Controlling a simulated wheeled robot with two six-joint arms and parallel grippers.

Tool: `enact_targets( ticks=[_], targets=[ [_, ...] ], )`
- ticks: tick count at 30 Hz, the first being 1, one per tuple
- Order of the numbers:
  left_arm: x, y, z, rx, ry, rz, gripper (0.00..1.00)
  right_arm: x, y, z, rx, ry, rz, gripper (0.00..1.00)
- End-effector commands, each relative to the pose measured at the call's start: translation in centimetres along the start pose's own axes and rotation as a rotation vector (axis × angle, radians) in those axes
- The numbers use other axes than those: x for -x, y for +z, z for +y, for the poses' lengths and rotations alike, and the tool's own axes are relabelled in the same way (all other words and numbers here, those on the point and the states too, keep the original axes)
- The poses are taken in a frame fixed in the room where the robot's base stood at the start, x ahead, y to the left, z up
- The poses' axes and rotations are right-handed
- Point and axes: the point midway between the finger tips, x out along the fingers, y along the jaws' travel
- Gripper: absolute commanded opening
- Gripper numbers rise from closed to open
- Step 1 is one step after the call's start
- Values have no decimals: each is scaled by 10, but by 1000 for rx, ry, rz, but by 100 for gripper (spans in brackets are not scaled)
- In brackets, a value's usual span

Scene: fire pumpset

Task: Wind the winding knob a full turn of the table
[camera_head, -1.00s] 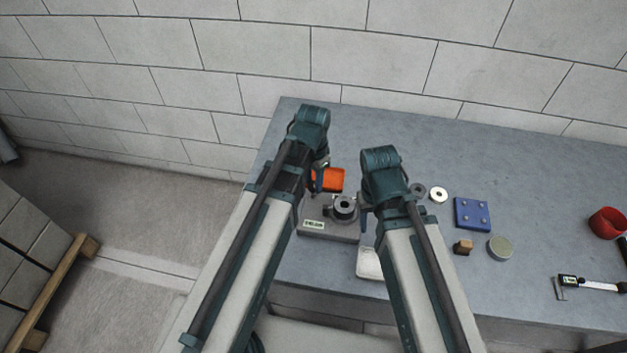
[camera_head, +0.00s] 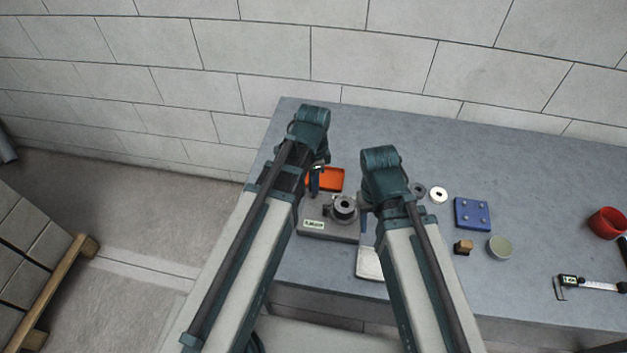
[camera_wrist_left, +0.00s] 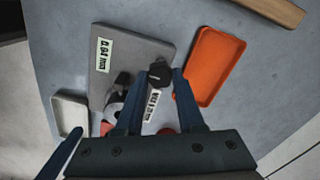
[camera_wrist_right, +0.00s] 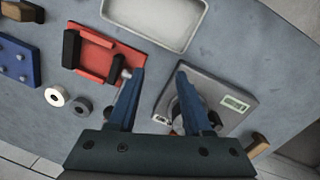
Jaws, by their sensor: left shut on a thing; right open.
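The winding knob, a small black knob (camera_wrist_left: 160,74), sits over the grey base plate (camera_wrist_left: 150,48) of the table unit. My left gripper (camera_wrist_left: 165,80) is shut on the knob, with a blue finger on either side of it; in the head view that gripper (camera_head: 316,180) is at the unit's far side. The unit's round dark centre piece (camera_head: 344,206) shows in the head view beside a label (camera_head: 314,225). My right gripper (camera_wrist_right: 160,71) is open and empty. It hangs above the bench between the grey unit (camera_wrist_right: 228,88) and a red fixture (camera_wrist_right: 95,52).
An orange tray (camera_head: 328,179) lies close behind the unit. A white tray (camera_head: 369,264) is at the bench's front. Rings (camera_head: 439,195), a blue block (camera_head: 472,213), a round tin (camera_head: 500,247) and a caliper (camera_head: 590,284) lie right. The back right of the bench is clear.

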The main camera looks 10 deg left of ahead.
Motion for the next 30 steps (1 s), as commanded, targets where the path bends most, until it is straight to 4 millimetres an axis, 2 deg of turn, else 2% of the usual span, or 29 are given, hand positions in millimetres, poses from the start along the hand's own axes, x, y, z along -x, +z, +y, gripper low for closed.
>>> enact_targets(
  ticks=[12, 13, 17, 30],
  targets=[
    [0, 1, 1, -5, 2, -2, 0, 0, 0, 0, 0, 0, 0, 50],
    [0, 1, 1, -4, 2, -2, 43, 0, 0, 0, 0, 0, 0, 50],
    [0, 0, 0, -4, 1, -1, 66, 0, 0, 0, 0, 0, 0, 50],
    [4, 0, 0, -4, 0, 0, 67, 4, 0, 0, 0, 0, 0, 50]
  ],
)
